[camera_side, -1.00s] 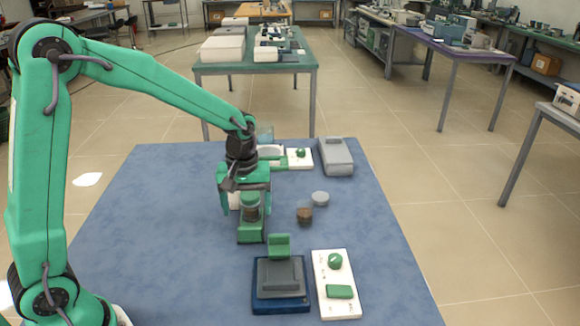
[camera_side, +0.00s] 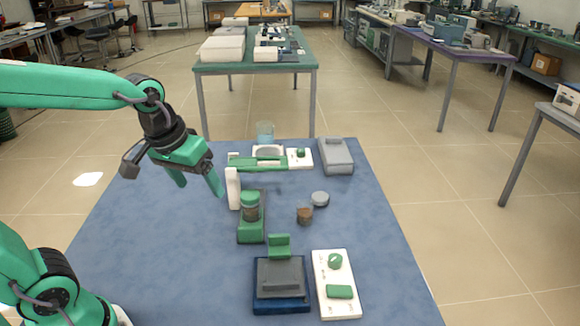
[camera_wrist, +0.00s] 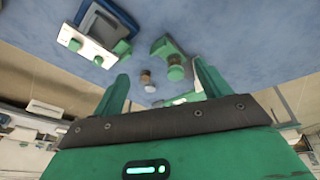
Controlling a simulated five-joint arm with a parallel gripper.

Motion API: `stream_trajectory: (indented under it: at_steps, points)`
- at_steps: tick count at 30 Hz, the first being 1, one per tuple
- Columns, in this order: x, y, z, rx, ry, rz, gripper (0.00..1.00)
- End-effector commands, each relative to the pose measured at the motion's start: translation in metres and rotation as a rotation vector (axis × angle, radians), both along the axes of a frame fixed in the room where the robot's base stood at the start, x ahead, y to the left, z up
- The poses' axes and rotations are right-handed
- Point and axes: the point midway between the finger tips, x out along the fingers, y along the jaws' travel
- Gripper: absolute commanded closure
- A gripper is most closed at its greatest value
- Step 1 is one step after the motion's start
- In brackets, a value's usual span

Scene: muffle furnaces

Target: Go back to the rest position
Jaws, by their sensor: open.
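My gripper (camera_side: 199,188) is open and empty, raised over the left part of the blue table (camera_side: 150,265) and tilted, its fingers pointing down and right. It is apart from the green stand with a brown-and-green jar (camera_side: 250,207), which stands to its right. In the wrist view the two green fingers (camera_wrist: 160,90) are spread wide with nothing between them in their grip. The stand and jar also show in the wrist view (camera_wrist: 175,68), beyond the fingers.
Right of the stand are a small brown pot (camera_side: 304,216) and a grey disc (camera_side: 320,198). In front are a dark blue furnace-like box (camera_side: 281,284) and a white control panel (camera_side: 336,283). A grey case (camera_side: 336,156) and a green-white device (camera_side: 258,163) stand at the back. The table's left side is clear.

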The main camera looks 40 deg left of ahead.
Motion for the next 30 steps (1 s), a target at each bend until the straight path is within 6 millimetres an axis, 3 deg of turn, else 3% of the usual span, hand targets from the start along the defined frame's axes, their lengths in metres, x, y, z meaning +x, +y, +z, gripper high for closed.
stream_trajectory:
  at_steps: [9,15,30]
  points:
    - [-0.045,0.002,0.017,0.064,-0.115,-0.161,0.24]
    - [-0.063,0.003,0.019,0.100,-0.163,-0.233,0.24]
    - [-0.070,0.003,0.019,0.115,-0.178,-0.262,0.24]
